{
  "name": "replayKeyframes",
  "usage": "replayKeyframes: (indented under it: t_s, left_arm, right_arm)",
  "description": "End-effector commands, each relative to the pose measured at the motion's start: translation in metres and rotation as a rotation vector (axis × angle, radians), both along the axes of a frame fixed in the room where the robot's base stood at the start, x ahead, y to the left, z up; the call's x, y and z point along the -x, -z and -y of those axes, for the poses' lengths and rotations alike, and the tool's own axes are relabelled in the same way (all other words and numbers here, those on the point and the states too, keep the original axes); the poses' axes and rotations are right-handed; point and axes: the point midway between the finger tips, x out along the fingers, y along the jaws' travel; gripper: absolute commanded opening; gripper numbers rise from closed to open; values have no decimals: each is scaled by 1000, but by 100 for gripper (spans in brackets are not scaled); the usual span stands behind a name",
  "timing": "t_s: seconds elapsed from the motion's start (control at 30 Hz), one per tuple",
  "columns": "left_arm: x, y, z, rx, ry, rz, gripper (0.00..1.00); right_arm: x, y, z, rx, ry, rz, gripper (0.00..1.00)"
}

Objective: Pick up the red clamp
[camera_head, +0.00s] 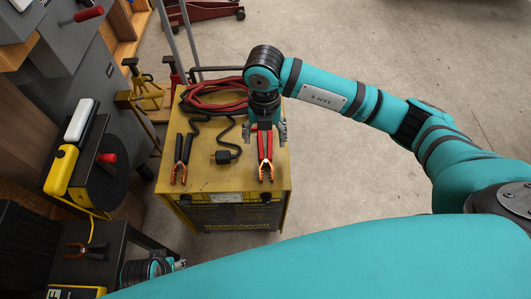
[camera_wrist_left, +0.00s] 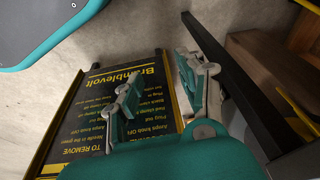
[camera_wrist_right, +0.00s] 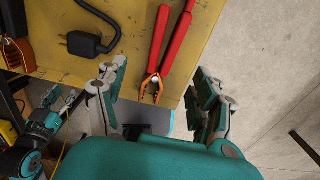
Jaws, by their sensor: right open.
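The red clamp (camera_head: 265,157), with red handles and copper-coloured jaws, lies on top of the yellow charger cabinet (camera_head: 225,180) near its right front edge. It also shows in the right wrist view (camera_wrist_right: 176,40), with its jaws toward me. My right gripper (camera_head: 266,130) is above the clamp's handle end in the head view. In the right wrist view its fingers (camera_wrist_right: 157,85) are spread on either side of the clamp's line, with nothing between them. My left gripper (camera_wrist_left: 160,85) is low by the cabinet's labelled front, its fingers apart and empty.
A black clamp (camera_head: 182,155) and a black plug (camera_head: 226,156) lie left of the red clamp. Coiled red cable (camera_head: 213,93) lies behind. A dark bench (camera_head: 80,271) with pliers (camera_head: 85,251) stands at lower left. The floor (camera_head: 350,185) right of the cabinet is clear.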

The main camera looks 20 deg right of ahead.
Motion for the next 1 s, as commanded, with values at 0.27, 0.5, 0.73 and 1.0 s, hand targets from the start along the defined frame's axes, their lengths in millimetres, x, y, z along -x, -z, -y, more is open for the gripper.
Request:
replayKeyframes:
  t_s: [0.27, 0.5, 0.73, 1.0]
  left_arm:
    - [-2, -12, 0, 1, -1, 8, 40]
    - [-3, -35, -1, 0, -3, 18, 40]
    - [-3, -40, -1, 0, -3, 20, 40]
    - [-3, -40, -1, 1, -3, 21, 40]
  right_arm:
    - [0, 24, 1, -1, 1, -2, 68]
    - [0, 58, 3, -1, -1, -3, 68]
    - [0, 62, 3, -1, -2, 0, 68]
    - [0, 62, 3, -2, -1, 1, 45]
